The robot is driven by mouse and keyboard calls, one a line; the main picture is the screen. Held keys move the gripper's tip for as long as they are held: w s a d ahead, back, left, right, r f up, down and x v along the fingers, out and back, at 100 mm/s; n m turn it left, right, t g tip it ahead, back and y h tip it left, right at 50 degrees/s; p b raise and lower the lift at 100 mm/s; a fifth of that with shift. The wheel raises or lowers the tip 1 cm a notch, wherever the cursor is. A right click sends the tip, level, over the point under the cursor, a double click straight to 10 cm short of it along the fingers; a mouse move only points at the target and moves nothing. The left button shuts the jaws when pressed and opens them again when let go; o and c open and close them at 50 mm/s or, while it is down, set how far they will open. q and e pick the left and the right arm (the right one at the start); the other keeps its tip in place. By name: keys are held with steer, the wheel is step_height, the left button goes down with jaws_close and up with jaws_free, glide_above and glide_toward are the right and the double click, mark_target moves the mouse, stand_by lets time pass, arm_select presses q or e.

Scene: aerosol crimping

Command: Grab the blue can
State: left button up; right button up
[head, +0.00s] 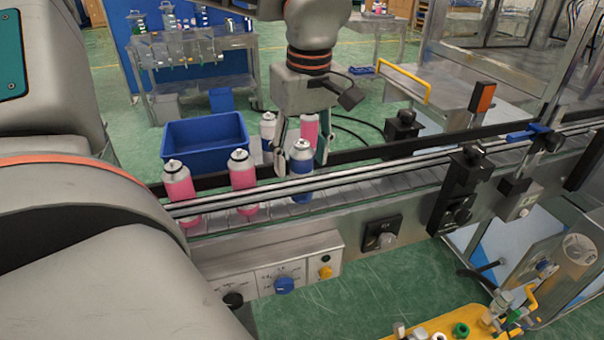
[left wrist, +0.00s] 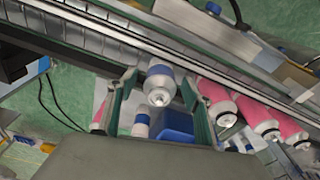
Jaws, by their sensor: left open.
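The blue can (head: 304,170), with a white top, stands upright on the conveyor behind the rails. In the left wrist view, the blue can (left wrist: 160,83) lies between the fingertips. My left gripper (head: 301,158) comes down from above and is open, with one finger on each side of the can. The left wrist view shows my left gripper (left wrist: 157,80) with gaps beside the can, and I cannot tell whether a finger touches it. My right gripper is in neither view.
Pink cans (head: 178,183) (head: 243,174) stand to the left on the conveyor (head: 345,194). Another pink can (head: 309,128) and a white-topped can (head: 268,127) are behind the gripper. A blue bin (head: 205,143) sits behind the line. Metal rails (head: 375,172) run along the conveyor.

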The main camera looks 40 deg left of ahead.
arm_select(q)
steer(key=c, duration=1.2)
steer(key=shift+r, duration=0.15)
